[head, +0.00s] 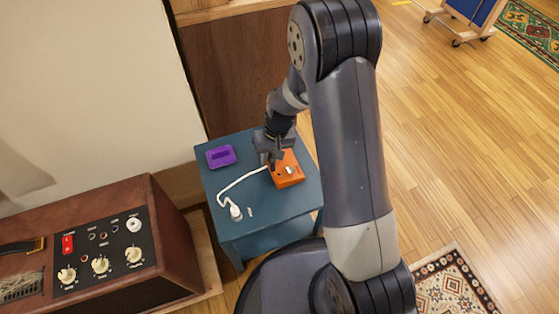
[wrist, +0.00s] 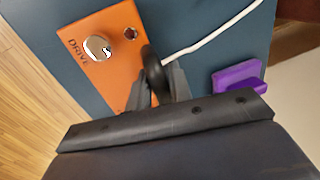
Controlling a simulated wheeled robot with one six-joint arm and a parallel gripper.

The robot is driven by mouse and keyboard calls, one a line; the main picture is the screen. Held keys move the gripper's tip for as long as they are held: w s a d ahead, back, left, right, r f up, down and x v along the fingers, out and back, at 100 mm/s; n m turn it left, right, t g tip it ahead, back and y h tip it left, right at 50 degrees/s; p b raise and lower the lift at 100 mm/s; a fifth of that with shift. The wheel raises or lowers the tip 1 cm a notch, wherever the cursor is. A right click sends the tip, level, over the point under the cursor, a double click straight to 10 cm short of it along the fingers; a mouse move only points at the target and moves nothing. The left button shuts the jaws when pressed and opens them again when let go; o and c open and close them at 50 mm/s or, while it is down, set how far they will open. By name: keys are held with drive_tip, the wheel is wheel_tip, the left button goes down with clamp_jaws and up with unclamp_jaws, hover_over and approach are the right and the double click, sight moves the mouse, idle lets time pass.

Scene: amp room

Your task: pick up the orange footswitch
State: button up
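The orange footswitch (head: 289,173) lies on a small blue table, partly hidden behind my gripper in the head view. In the wrist view the orange box (wrist: 112,65) reads "DRIVE" and has a silver button and a small dark socket. My gripper (head: 270,160) is low over the footswitch's left, far side. In the wrist view its fingertips (wrist: 160,85) are at the edge of the orange box, close to a black rounded part where the white cable ends. I cannot tell whether they touch the box or hold that part.
The white cable (head: 239,180) runs across the blue table (head: 270,225) to a white plug (head: 235,212). A purple box (head: 221,156) lies at the table's far left. A brown amp (head: 100,245) stands to the left.

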clamp_jaws()
idle(1.0)
